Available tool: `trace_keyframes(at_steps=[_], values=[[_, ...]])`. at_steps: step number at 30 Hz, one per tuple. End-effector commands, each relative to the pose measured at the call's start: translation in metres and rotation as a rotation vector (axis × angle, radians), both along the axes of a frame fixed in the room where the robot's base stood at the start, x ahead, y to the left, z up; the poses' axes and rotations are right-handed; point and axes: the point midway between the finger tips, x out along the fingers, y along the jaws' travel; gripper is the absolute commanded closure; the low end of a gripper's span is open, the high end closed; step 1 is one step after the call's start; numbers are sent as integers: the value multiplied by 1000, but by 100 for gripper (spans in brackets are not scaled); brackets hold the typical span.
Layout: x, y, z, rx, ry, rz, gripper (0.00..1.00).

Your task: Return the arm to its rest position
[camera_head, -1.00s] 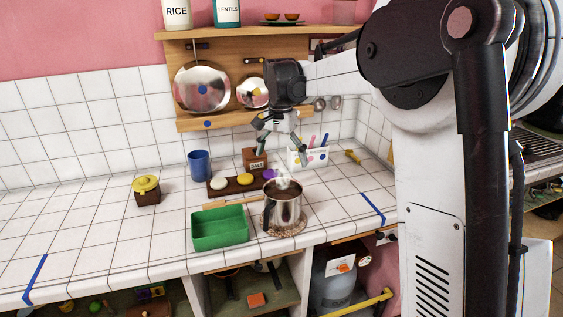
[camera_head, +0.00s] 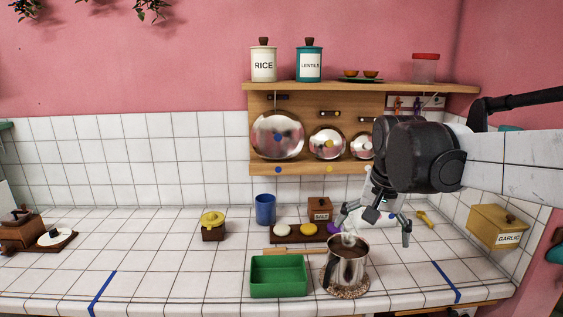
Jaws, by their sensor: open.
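My gripper (camera_head: 374,224) is at the right of the view, pointing down with its fingers spread and nothing between them. It appears above and behind the steel pot (camera_head: 347,262), and I cannot tell the exact gap. My arm reaches in from the right edge. The pot stands upright on a round woven mat (camera_head: 345,291) and holds something dark.
A green tray (camera_head: 278,290), a blue cup (camera_head: 265,209), a yellow-lidded pot (camera_head: 213,227) and a salt box (camera_head: 319,209) stand on the tiled counter. Lids (camera_head: 277,134) hang under the shelf (camera_head: 365,86). A garlic box (camera_head: 495,228) is at right. The counter's left-middle is clear.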

Motion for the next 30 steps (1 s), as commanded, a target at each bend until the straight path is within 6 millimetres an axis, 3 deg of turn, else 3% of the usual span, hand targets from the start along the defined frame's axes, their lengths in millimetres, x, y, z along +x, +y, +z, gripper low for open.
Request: trace_keyframes(at_steps=[1,8,18,24,30], values=[[-15,0,-1,-6,-20,21,0],[-73,-1,-10,-43,-118,130,0],[-150,-2,-46,-116,-259,282,0],[-178,-2,-67,-156,-319,346,0],[-187,-2,-76,-173,-342,370,0]])
